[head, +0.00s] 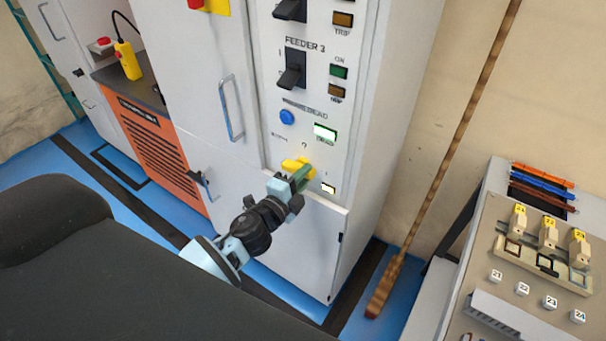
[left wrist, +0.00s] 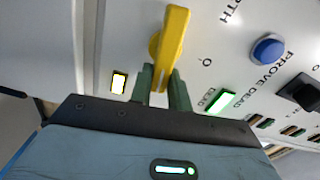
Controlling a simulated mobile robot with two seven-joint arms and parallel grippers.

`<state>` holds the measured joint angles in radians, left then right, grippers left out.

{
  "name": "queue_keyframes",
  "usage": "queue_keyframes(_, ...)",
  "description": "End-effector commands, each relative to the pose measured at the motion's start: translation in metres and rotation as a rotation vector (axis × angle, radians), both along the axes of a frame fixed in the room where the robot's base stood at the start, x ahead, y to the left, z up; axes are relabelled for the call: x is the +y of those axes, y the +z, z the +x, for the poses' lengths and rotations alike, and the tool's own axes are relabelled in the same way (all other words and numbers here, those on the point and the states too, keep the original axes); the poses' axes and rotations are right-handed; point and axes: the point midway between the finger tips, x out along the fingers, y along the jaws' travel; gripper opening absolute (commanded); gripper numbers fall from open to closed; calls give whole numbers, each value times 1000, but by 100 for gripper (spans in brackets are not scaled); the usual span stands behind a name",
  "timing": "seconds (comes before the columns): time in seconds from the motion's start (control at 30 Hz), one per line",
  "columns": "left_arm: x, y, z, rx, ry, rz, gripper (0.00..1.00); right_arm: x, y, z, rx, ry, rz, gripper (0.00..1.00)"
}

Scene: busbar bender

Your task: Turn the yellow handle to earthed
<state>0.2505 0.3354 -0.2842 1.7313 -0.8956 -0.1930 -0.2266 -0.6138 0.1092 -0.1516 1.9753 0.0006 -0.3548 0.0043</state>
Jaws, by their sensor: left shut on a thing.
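The yellow handle (head: 291,163) is on the lower front panel of the white cabinet, below the green-lit DEAD lamp (head: 325,132). My left gripper (head: 301,178) is at the handle and partly covers it in the head view. In the left wrist view the handle (left wrist: 174,40) stands between the two green fingers of my left gripper (left wrist: 163,88), which are shut on it. A mark "0" and letters ending in "RTH" show beside it. The handle's free end lies toward the "RTH" side in the wrist view. My right gripper is not in view.
A blue button (head: 287,117) and the FEEDER 3 switch (head: 292,70) are above the handle. A lit white lamp (head: 328,187) is just right of it. A cabinet door handle (head: 232,108) stands to the left. A wooden pole (head: 440,160) leans at the right, beside a bench (head: 470,235).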

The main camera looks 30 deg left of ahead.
Motion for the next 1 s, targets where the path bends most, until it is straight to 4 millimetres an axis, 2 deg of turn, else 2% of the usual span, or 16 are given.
queue_keyframes(0.33,0,-4,0,-18,1,127,0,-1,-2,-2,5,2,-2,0)
queue_keyframes(0.87,0,-4,0,-20,0,148,0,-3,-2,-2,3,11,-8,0)
queue_keyframes(0.9,0,-4,0,-20,0,148,24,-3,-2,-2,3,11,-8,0)
queue_keyframes(1.0,0,-4,0,-20,0,147,37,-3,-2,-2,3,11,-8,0)
